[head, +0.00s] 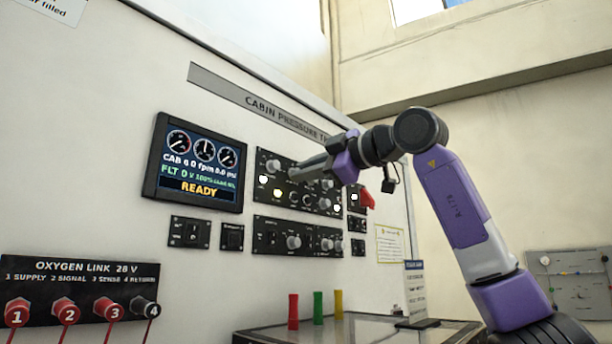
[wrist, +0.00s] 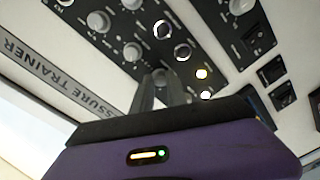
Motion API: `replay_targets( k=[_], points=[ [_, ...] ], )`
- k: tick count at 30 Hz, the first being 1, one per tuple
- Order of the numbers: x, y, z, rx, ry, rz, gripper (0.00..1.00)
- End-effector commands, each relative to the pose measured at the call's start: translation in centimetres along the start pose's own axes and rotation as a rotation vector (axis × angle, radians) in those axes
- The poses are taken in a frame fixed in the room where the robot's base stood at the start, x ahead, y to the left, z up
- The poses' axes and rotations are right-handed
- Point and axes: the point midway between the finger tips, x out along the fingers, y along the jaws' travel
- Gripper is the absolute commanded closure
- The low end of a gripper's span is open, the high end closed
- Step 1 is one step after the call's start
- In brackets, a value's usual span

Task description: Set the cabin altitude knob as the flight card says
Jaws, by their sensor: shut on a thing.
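My gripper (head: 300,171) reaches across the upper knob panel (head: 264,206) on the white trainer wall. Its fingers are shut on a knob there, which they mostly hide. In the wrist view my gripper (wrist: 160,82) points at the same panel, with other grey knobs (wrist: 132,51) around it. The labels are too small to read, so I cannot tell which knob is held or its setting. A small upright card (head: 415,288) stands on the table; its text is not legible.
A display (head: 196,162) reads READY in yellow. A lower knob panel (head: 297,237) and small switch panels (head: 189,232) sit below. A red switch guard (head: 366,199) is right of the upper panel. Red, green and yellow pegs (head: 318,308) stand on the table (head: 275,337).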

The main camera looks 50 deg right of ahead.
Motion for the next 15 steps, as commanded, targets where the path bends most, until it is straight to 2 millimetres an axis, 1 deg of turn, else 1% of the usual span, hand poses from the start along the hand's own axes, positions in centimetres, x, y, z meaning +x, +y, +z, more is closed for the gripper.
replay_targets(
  k=[6, 15],
  points=[
    [0.02, -0.11, 0.17, 0.036, -0.002, -0.003, 1.0],
    [0.03, -0.1, 0.18, 0.04, -0.002, -0.003, 1.0]
  ],
)
